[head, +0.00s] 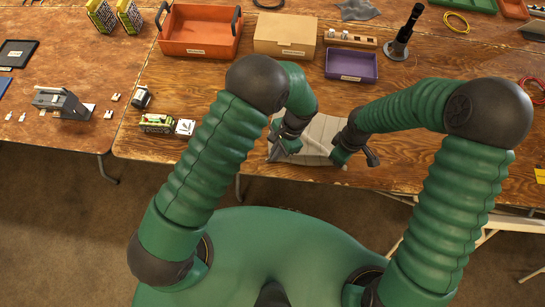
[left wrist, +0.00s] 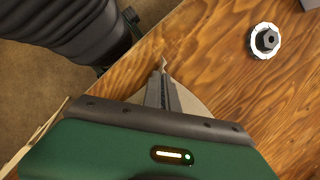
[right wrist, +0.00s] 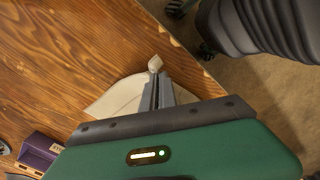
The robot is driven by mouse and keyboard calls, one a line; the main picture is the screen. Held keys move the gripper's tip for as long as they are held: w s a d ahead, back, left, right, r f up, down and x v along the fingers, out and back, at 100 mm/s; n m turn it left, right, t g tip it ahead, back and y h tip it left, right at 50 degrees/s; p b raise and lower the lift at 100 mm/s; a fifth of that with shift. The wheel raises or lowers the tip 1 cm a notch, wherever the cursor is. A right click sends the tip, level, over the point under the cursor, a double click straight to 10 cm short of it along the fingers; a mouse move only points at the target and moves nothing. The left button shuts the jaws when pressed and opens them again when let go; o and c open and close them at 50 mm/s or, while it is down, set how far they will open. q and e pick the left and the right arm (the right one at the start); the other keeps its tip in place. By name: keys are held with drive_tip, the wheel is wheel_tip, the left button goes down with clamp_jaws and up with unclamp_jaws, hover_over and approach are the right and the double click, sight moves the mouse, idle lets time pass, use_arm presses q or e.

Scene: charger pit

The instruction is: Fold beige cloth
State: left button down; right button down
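The beige cloth (head: 318,137) lies at the front edge of the wooden table, partly hidden by my arms. My left gripper (head: 285,148) is at the cloth's left side. In the left wrist view, its fingers (left wrist: 162,80) are together with a small tip of cloth poking out between them, and more cloth (left wrist: 195,104) shows beside them. My right gripper (head: 343,156) is at the cloth's right side. In the right wrist view, its fingers (right wrist: 156,84) are closed on a bunched corner of cloth (right wrist: 155,63), with more cloth (right wrist: 112,98) spread to the left.
An orange bin (head: 199,33), a cardboard box (head: 285,36) and a purple bin (head: 351,66) stand at the back. A small green and white model (head: 156,123) lies left of my left arm. A white ring with a black knob (left wrist: 265,40) shows in the left wrist view.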

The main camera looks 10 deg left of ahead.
idle(0.3)
